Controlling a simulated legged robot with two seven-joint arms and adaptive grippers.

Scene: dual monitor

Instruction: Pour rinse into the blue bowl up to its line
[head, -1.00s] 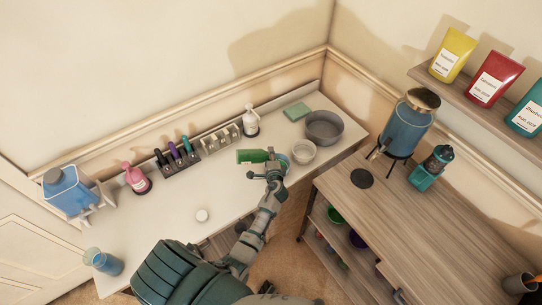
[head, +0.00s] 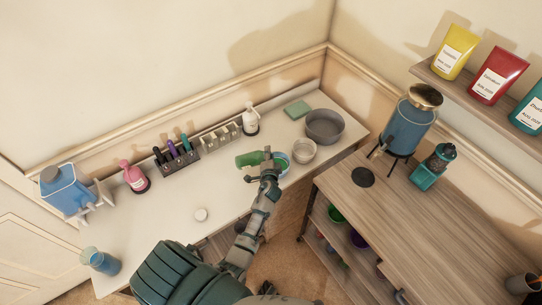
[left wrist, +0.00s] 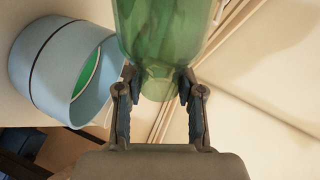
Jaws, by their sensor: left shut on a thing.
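My left gripper (head: 268,166) is shut on a green see-through bottle (head: 249,159) and holds it tilted on its side above the white counter. In the left wrist view the bottle (left wrist: 165,35) sits between the two fingertips (left wrist: 160,82) and runs out of the top of the picture. The blue bowl (head: 284,160) stands just right of the gripper and is partly hidden by it. In the left wrist view the bowl (left wrist: 40,75) has a dark line around it and green inside. I cannot make out a stream. My right gripper is not in view.
A white bowl (head: 304,151) and a large grey bowl (head: 324,125) stand right of the blue bowl. A white bottle (head: 250,118) and a rack (head: 180,157) stand along the wall.

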